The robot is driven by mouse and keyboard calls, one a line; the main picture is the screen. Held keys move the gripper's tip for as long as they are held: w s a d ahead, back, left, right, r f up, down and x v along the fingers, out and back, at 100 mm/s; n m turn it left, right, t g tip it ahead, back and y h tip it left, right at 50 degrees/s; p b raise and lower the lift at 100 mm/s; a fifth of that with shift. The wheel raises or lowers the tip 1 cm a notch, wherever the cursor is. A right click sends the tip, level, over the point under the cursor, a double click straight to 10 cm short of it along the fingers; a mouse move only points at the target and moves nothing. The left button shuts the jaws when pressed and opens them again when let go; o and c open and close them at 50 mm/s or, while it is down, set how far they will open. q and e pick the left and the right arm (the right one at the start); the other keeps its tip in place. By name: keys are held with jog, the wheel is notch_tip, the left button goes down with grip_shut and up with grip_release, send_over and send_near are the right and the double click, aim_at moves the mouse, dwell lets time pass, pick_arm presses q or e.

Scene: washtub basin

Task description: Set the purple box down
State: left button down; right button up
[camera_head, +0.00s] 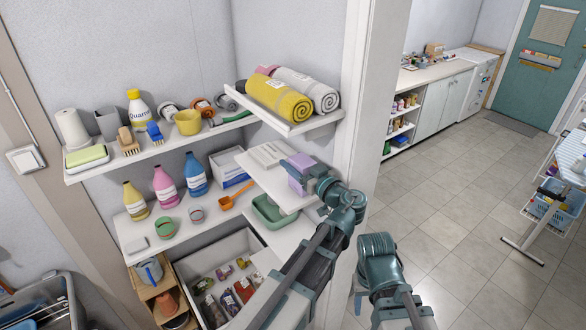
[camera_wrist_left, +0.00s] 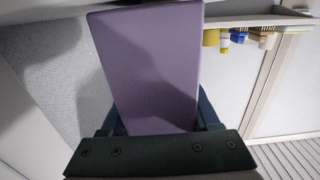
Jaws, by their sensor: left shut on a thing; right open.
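The purple box (camera_head: 299,172) is in my left gripper (camera_head: 314,187), over the small white shelf (camera_head: 265,184) at the middle right of the shelving. The gripper covers part of the box. In the left wrist view the purple box (camera_wrist_left: 150,65) stands between the two fingers of my left gripper (camera_wrist_left: 162,125), which are shut on it. I cannot tell whether the box touches the shelf. My right gripper (camera_head: 358,300) is low at the bottom, partly hidden by its own arm, open and away from the shelves.
White papers (camera_head: 270,154) lie on the same shelf, left of the box. A green tray (camera_head: 273,211) stands below. Rolled towels (camera_head: 279,98) lie on the shelf above. Bottles (camera_head: 195,174) and an orange scoop (camera_head: 229,201) stand left. A drawer of packets (camera_head: 222,283) is below.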

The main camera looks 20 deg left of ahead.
pick_arm(q)
jog(key=shift+w+d, duration=0.1)
jog(key=shift+d, duration=0.05)
jog(key=shift+f, duration=0.15)
jog(key=shift+c, duration=0.6)
grip_release()
